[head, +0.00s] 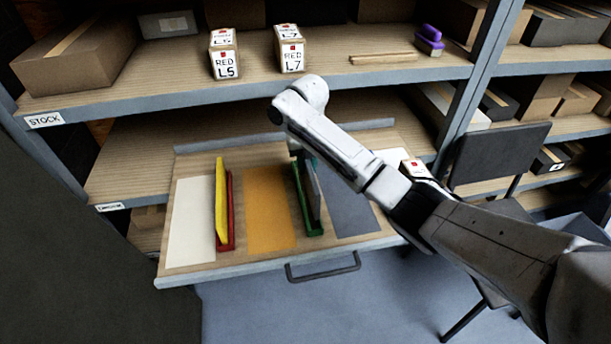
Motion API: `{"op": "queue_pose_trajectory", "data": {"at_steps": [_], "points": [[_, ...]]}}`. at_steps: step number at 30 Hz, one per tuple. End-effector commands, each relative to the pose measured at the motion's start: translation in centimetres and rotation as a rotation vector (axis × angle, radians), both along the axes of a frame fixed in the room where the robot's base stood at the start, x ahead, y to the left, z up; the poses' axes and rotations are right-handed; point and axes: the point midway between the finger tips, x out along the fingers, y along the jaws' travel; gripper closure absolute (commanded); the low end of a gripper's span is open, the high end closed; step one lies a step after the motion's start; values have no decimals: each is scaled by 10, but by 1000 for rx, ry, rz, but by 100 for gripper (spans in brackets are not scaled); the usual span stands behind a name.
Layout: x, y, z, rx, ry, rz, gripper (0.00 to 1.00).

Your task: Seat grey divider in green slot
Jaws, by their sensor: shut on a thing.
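The grey divider (313,191) is a thin dark panel standing on edge at the green slot (314,229), a long green holder on the pulled-out drawer. The divider's lower edge lies along the slot, but I cannot tell whether it is fully down in it or just above. My gripper (299,153) is at the far upper end of the divider, shut on it. My arm reaches in from the right and hides most of the gripper and part of the divider's top.
A yellow divider (221,200) leans in a red slot (231,215) to the left. White, orange (268,208) and grey (350,205) panels lie flat on the drawer (190,274). The shelf above holds two boxes labelled RED (223,55), sticks (397,58) and a purple item (430,37).

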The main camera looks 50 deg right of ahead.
Motion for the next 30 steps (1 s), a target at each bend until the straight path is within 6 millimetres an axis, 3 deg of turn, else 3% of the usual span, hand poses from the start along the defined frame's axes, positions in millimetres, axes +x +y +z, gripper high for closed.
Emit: {"op": "queue_pose_trajectory", "data": {"at_steps": [6,13,30], "points": [[8,-2,-11,-1,1,0,100],[7,-3,-38,-1,1,-1,100],[7,-3,-48,-1,0,0,100]]}}
